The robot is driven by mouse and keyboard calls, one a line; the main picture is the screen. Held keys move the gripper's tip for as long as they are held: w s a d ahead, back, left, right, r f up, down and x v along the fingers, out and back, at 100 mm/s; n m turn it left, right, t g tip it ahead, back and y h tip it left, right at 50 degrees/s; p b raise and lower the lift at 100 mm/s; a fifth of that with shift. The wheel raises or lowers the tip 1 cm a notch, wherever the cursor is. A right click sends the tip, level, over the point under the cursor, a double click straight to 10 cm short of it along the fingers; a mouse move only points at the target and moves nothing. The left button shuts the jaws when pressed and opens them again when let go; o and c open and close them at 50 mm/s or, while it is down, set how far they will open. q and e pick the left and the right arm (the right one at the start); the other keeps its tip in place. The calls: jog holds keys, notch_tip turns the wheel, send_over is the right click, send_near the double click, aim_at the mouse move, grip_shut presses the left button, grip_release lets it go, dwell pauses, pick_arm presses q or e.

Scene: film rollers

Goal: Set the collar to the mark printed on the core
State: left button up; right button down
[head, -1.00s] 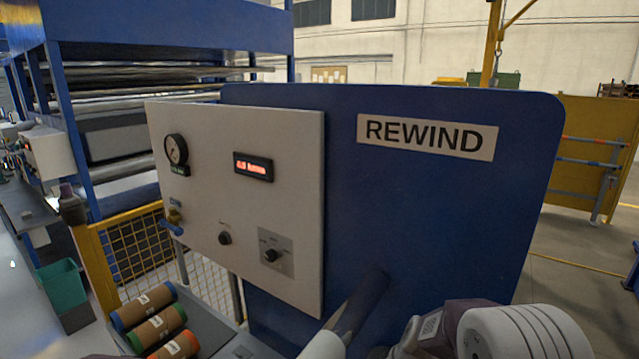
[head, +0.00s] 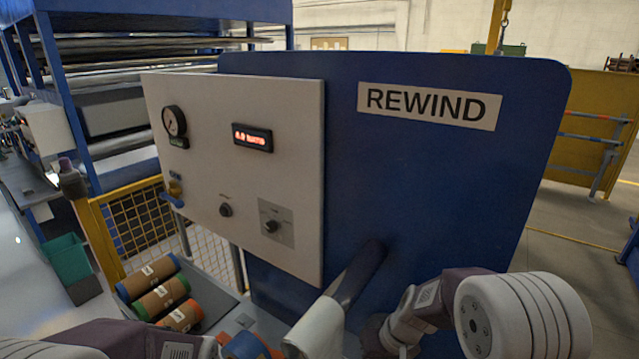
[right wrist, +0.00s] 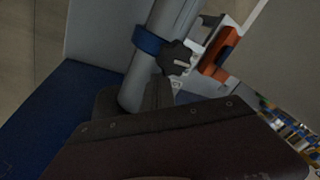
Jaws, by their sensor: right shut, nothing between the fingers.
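The collar (right wrist: 148,40) is a blue ring around a grey shaft (right wrist: 172,22) in the right wrist view. A black star knob (right wrist: 175,58) stands out from its side. My right gripper (right wrist: 159,94) is shut and empty, its tip close to the shaft just below the knob; I cannot tell whether it touches. In the head view the shaft (head: 362,272) juts from the blue machine plate. Cores with coloured ends (head: 160,297) lie in a tray at lower left. Another blue and orange-red piece (head: 247,346) shows beside my left arm. My left gripper's fingers are out of view, and I see no printed mark.
The blue REWIND plate (head: 450,190) and the grey control panel (head: 235,170) stand behind the shaft. A white bracket with an orange part (right wrist: 225,50) is close beside the knob. A yellow mesh guard (head: 130,235) stands at left.

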jog(key=shift+w+d, duration=0.45)
jog(key=shift+w, duration=0.2)
notch_tip(320, 180, up, 9)
jog(key=p, duration=0.7)
jog(key=s+d+f+m+h+b, duration=0.1)
jog(key=s+d+f+b, duration=0.4)
jog(key=s+f+b, duration=0.6)
jog(key=s+f+h, duration=0.1)
jog(key=s, duration=0.1)
jog(key=shift+s+g+h, duration=0.3)
jog(key=shift+g, duration=0.1)
